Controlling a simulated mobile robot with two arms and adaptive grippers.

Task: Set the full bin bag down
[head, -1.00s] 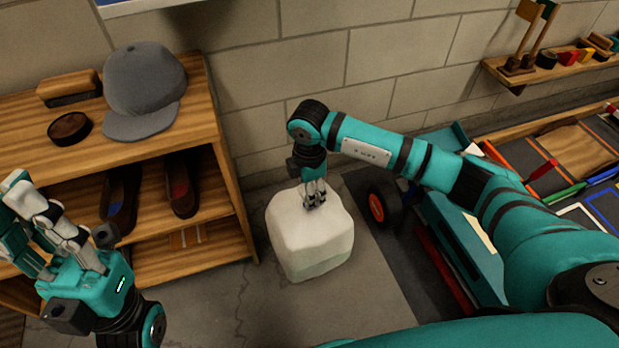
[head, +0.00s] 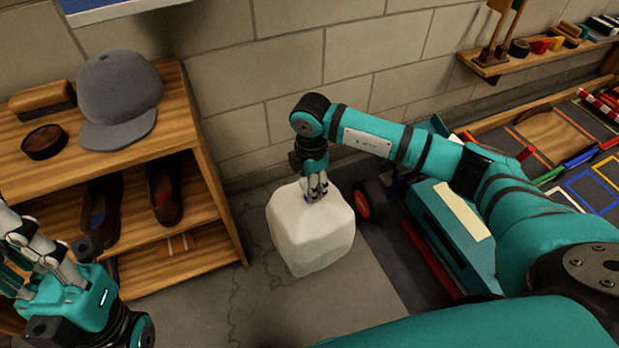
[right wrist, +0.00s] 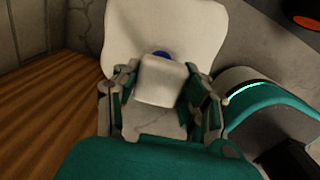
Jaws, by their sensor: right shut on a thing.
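I cannot tell whether the bag's base touches the floor. My left gripper (head: 25,255) is at the left edge, partly cut off, away from the bag; its fingertips are hard to make out.
A wooden shelf (head: 215,195) with a grey cap (head: 118,95), a brush (head: 40,98) and shoes (head: 163,190) stands left of the bag. A teal machine (head: 450,230) with a wheel (head: 370,200) stands right. Grey floor (head: 290,310) in front of the bag is clear.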

